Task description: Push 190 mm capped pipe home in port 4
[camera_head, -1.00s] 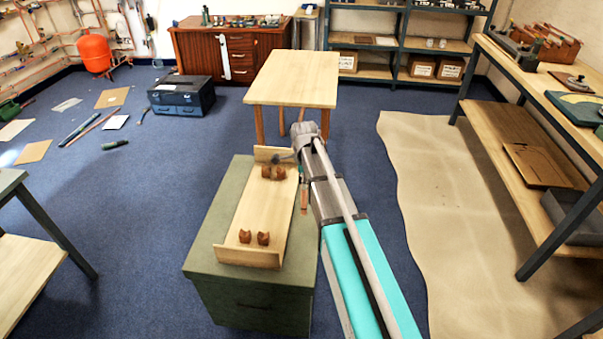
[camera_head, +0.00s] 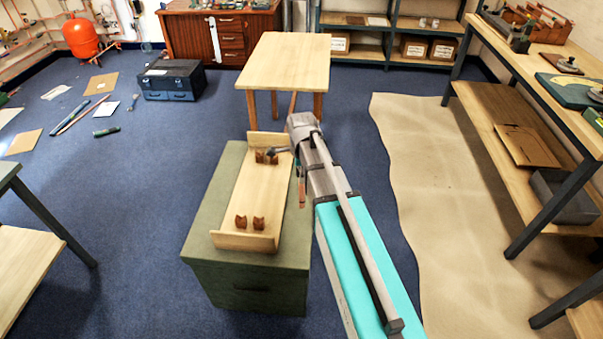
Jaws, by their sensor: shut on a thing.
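My gripper (camera_head: 300,172) is small and mostly hidden under the end of my arm, just right of the wooden rack. It is shut on a slim copper-coloured piece (camera_head: 302,192), which seems to be the capped pipe. The piece shows as a short upright strip beside the rack's right edge. Its cap and length cannot be made out. The wooden rack (camera_head: 262,195) lies on a green chest and bears two pairs of brown notched blocks; no pipe lies across them. Neither the manifold nor port 4 can be made out.
The green chest (camera_head: 215,225) stands left of my arm. A small wooden table (camera_head: 285,62) stands beyond it. A long workbench (camera_head: 545,80) runs along the right side, with a tan floor sheet (camera_head: 425,190) before it.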

